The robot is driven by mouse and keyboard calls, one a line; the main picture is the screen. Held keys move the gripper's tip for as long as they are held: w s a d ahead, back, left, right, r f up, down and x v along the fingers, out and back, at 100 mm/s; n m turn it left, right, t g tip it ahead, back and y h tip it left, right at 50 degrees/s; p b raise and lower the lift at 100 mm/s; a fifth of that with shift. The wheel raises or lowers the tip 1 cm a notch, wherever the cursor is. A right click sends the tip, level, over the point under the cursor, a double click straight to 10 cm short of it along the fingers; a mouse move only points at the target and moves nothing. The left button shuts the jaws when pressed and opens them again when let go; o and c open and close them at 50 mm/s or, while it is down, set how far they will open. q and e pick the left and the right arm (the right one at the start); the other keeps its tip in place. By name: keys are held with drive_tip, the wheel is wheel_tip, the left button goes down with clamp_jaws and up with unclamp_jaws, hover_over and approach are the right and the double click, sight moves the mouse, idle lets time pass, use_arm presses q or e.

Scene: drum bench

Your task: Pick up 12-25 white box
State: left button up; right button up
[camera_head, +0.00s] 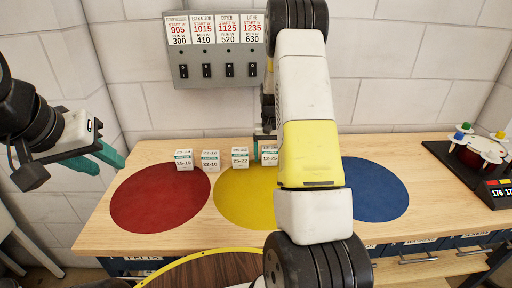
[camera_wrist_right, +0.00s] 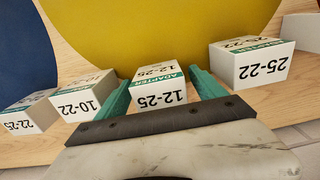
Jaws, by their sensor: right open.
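The 12-25 white box (camera_wrist_right: 160,92), with a green band and black numbers, stands upright on the wooden bench. It is partly visible in the head view (camera_head: 269,156), beside my right arm. My right gripper (camera_wrist_right: 160,76) is open, with one teal finger on each side of the box; I cannot tell whether either finger touches it. In the head view my right arm hides most of this gripper. My left gripper (camera_head: 110,167) is at the left, above and off the bench, with its teal fingers apart and nothing between them.
The 25-22 box (camera_wrist_right: 252,64) and 10-22 box (camera_wrist_right: 80,98) flank it, and another box (camera_wrist_right: 30,113) stands beyond. Further white boxes (camera_head: 210,161) stand left in the row. Red (camera_head: 160,198), yellow (camera_head: 235,205) and blue (camera_head: 380,190) discs lie in front. A switch panel (camera_head: 215,70) hangs behind.

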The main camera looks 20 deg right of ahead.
drive_tip(key=c, duration=1.5)
drive_tip(key=shift+r, duration=0.1)
drive_tip(key=shift+c, duration=0.2)
